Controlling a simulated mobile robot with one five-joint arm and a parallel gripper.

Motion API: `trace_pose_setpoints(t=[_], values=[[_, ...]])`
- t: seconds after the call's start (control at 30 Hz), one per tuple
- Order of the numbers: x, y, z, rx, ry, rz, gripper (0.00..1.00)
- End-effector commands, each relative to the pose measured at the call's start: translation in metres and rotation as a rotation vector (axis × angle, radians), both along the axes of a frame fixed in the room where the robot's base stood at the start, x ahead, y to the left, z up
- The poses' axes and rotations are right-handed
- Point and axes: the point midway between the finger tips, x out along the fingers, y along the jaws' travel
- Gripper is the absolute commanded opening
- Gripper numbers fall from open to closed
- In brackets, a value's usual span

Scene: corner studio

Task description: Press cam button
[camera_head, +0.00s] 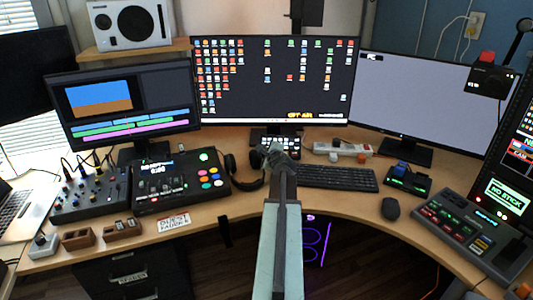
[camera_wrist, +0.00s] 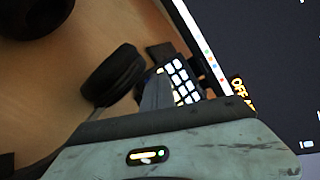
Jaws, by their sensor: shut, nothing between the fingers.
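A small black keypad with several lit white keys (camera_head: 287,142) stands in front of the middle monitor. In the wrist view the lit keypad (camera_wrist: 182,80) is tilted, just beyond my finger. No label reading "cam" is legible on its keys. A red label that seems to read CAM (camera_head: 520,154) shows on the panel at the right edge. My gripper (camera_head: 278,152) reaches forward over the desk, its tip overlapping the keypad's lower edge in the picture. It is shut and empty; in the wrist view its grey finger (camera_wrist: 156,93) covers part of the keypad. I cannot tell whether it touches.
Black headphones (camera_head: 243,169) lie left of my gripper and a keyboard (camera_head: 336,177) lies right of it. A mixer console (camera_head: 180,183) with coloured buttons is at the left. A grey control console (camera_head: 462,227) and a mouse (camera_head: 390,208) are at the right.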

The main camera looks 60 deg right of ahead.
Motion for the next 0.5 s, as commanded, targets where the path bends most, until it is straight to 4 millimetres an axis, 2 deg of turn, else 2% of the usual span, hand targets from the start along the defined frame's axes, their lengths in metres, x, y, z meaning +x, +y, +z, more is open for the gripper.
trace_pose_setpoints(t=[0.5], values=[[0.0035,-0.0037,-0.0067,0.0,-0.001,0.001,0.0]])
